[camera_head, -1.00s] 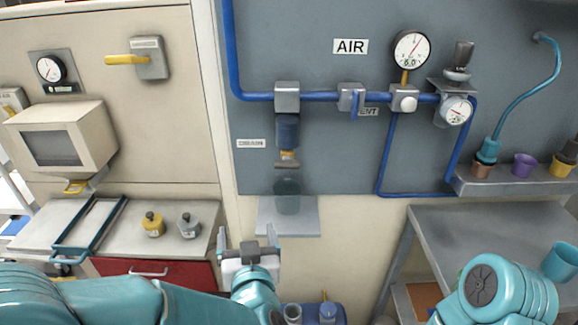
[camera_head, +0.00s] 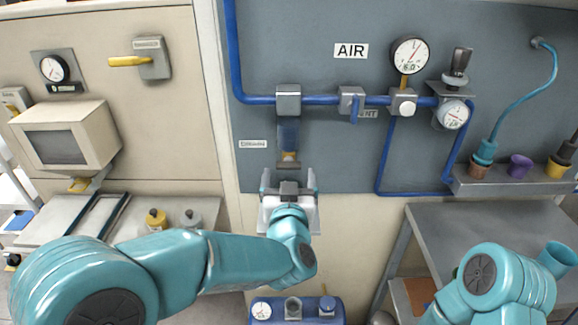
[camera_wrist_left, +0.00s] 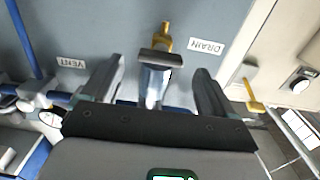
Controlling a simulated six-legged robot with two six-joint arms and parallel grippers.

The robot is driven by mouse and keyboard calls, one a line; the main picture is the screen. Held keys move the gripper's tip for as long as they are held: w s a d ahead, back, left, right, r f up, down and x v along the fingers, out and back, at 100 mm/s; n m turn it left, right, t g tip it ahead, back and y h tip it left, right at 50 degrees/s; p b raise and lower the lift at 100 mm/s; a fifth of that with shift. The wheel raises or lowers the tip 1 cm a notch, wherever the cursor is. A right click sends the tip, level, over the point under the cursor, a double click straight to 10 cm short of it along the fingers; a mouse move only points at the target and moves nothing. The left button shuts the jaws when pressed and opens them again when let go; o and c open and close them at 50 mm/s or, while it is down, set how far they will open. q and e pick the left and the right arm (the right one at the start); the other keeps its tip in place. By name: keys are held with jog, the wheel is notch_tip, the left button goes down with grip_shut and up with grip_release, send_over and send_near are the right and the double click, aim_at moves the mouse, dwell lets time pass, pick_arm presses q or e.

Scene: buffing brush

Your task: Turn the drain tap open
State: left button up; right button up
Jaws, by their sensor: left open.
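The drain tap (camera_head: 289,157) is a brass fitting with a dark grey crossbar under a translucent blue filter bowl (camera_head: 288,132). Beside it on the grey panel is a small white label. My left gripper (camera_head: 288,182) is open just below the tap, with a finger to each side. In the left wrist view, the tap's crossbar (camera_wrist_left: 161,57) and brass stem (camera_wrist_left: 166,36) lie between the open fingers (camera_wrist_left: 158,72), with clear gaps on both sides; no contact shows. The DRAIN label (camera_wrist_left: 206,47) is to the right there. My right gripper is out of view; only its arm shows.
Blue air pipe (camera_head: 322,100) runs across the panel to valves and gauges. A vent label (camera_head: 368,113) is right of the tap. A grey bench (camera_head: 480,225) stands at right, and a blue caddy (camera_head: 325,308) sits below my gripper.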

aim_at(289, 164)
pick_arm(q)
jog(key=shift+w, duration=1.4)
jog(key=c, duration=1.1)
jog(key=shift+o, duration=0.2)
jog(key=shift+f+n+b, duration=0.2)
jog(key=shift+n+b, duration=0.3)
jog(key=shift+b, duration=0.25)
jog(key=shift+a+n+b, duration=0.15)
jog(key=shift+n+b, duration=7.35)
jog(key=shift+n, duration=0.9)
